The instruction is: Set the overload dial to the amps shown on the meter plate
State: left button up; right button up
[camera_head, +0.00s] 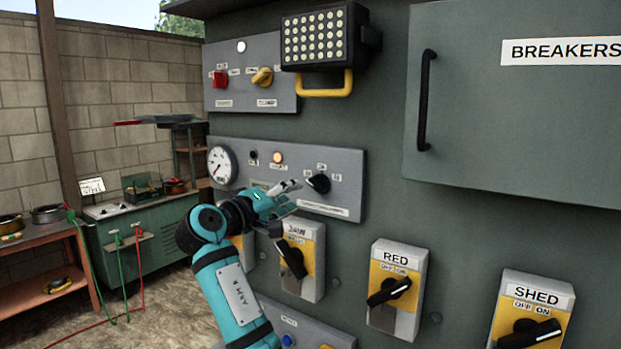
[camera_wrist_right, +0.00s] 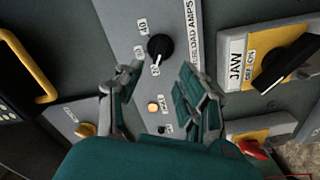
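The overload dial (camera_head: 319,183) is a black knob on the grey middle panel, with small white number labels around it. In the wrist view the dial (camera_wrist_right: 160,48) lies just beyond the fingertips, beside a strip ending in "AMPS". Its pointer setting is too small to read surely. The round white meter (camera_head: 222,165) is at the panel's left end; its figures are unreadable, and I cannot make out a meter plate. My right gripper (camera_head: 291,198) is left of the dial, apart from it. In the wrist view its fingers (camera_wrist_right: 161,77) are spread and empty. My left gripper is out of view.
An amber lamp (camera_head: 277,158) sits left of the dial. The JAW switch (camera_head: 303,246) is just below the gripper, with the RED switch (camera_head: 398,275) and SHED switch (camera_head: 533,310) to the right. A work lamp with yellow handle (camera_head: 325,47) juts out above the dial.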

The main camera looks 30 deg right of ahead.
aim_at(313, 186)
jog(key=p+x, duration=0.3)
jog(key=x, duration=0.4)
jog(key=shift+w+d+r, duration=0.1)
jog(key=shift+w+d, duration=0.05)
jog(key=shift+d, duration=0.1)
jog(key=shift+w+d, duration=0.2)
jog(key=shift+d, duration=0.25)
grip_shut()
